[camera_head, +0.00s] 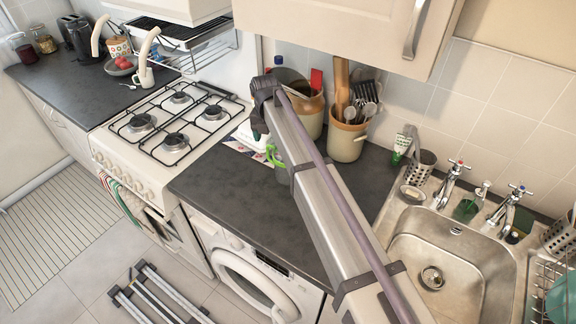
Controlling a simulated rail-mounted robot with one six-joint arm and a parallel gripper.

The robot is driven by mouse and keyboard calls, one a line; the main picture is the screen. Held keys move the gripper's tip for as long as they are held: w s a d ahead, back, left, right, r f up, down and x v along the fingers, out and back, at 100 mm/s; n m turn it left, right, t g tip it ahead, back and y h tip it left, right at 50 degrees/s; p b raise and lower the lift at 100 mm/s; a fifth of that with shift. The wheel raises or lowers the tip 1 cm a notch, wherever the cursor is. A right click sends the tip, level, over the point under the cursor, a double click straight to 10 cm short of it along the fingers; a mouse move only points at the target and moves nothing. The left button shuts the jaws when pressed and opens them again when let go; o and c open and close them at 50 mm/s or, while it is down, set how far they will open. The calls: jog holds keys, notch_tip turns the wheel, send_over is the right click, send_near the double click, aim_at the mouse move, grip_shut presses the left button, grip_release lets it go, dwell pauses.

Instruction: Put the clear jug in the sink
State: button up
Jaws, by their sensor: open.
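The steel sink (466,287) is at the lower right, and its basin looks empty around the drain. I cannot make out the clear jug; my arm covers part of the counter left of the sink. My gripper (262,132) is at the far end of my arm, over the counter beside the stove, mostly hidden by the arm. It is open, and I see nothing held in it. A bright green curved piece (273,156) shows just below the arm there; I cannot tell what it belongs to.
The dark counter (215,180) is clear at its front left. A utensil crock (346,140) and a brown jar (308,112) stand at the wall. Taps (453,175) line the sink's back. A dish rack (555,285) is at right; a cabinet (335,35) hangs above.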

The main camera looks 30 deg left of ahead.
notch_tip(320, 180, down, 7)
jog(key=b, duration=0.6)
jog(key=shift+r+b, duration=0.15)
jog(key=shift+b, duration=0.15)
jog(key=shift+d+r, duration=0.1)
jog(key=shift+r, duration=0.2)
jog(key=shift+c, duration=0.3)
grip_shut()
